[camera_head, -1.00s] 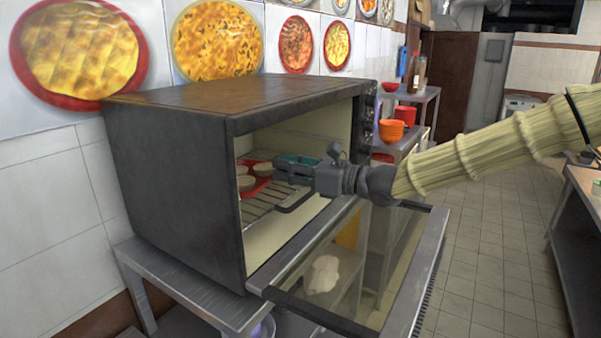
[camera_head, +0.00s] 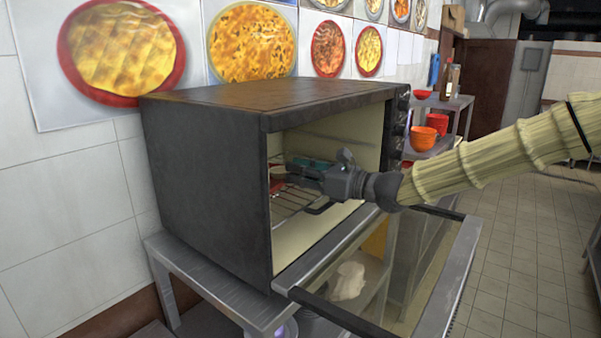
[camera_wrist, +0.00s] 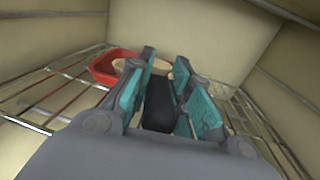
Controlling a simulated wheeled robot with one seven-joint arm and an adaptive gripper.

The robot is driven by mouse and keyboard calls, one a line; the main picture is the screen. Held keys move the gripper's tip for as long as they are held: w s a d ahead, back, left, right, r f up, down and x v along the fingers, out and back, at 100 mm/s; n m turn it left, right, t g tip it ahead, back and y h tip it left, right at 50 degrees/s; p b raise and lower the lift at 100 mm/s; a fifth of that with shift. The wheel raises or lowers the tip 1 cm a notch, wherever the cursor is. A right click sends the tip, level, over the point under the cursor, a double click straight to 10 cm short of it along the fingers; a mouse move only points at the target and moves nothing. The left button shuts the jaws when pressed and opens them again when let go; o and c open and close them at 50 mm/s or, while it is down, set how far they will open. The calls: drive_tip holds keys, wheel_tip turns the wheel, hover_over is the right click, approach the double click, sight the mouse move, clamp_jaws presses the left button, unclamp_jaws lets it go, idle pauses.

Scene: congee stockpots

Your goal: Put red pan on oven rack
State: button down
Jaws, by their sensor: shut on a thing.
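The red pan (camera_head: 276,184) is inside the open oven, largely hidden behind the oven's front edge and my gripper. In the wrist view its red rim (camera_wrist: 103,70) and pale contents show just past my fingertips, over the wire oven rack (camera_wrist: 50,95). The rack also shows in the head view (camera_head: 287,207). My gripper (camera_head: 305,168) reaches into the oven through the front opening. Its teal fingers (camera_wrist: 165,62) are closed around a dark piece, apparently the pan's handle (camera_wrist: 158,103). Whether the pan rests fully on the rack cannot be told.
The dark oven (camera_head: 205,185) stands on a metal table (camera_head: 215,290) against the tiled wall. Its glass door (camera_head: 395,275) is folded down below my arm. Orange bowls (camera_head: 423,138) and bottles (camera_head: 450,80) stand on shelves behind.

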drive_tip(key=shift+f+b, duration=0.5)
drive_tip(key=shift+b, duration=0.1)
idle(0.4)
drive_tip(key=c, duration=1.2)
unclamp_jaws()
drive_tip(key=shift+c, duration=0.2)
drive_tip(key=shift+d, duration=0.15)
